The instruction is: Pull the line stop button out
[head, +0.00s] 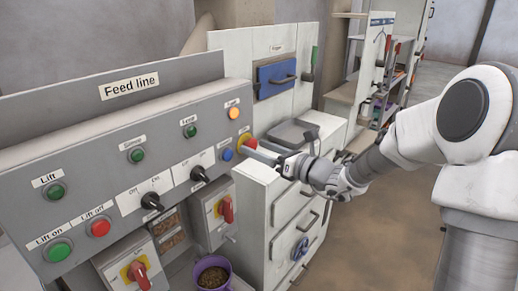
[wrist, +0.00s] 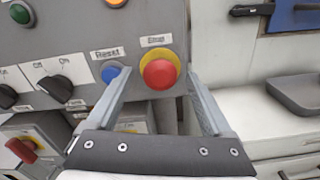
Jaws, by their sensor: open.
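The line stop button (wrist: 159,74) is a red mushroom head on a yellow ring, under a label reading "Stop" in the wrist view. In the head view its yellow ring and a bit of red (head: 247,141) show at the right end of the grey panel, partly behind my gripper. My gripper (wrist: 153,78) is open, its two fingers pointing at the panel on either side of the button. The left finger overlaps the edge of the blue reset button; the right finger is beside the yellow ring. I cannot tell whether the fingers touch the button.
The blue reset button (wrist: 112,73) is just left of the stop button. The grey "Feed line" panel (head: 110,165) carries several lamps, buttons and black switches. A red rotary handle (head: 227,209) sits below. A grey tray (head: 292,134) lies on the white cabinet at right.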

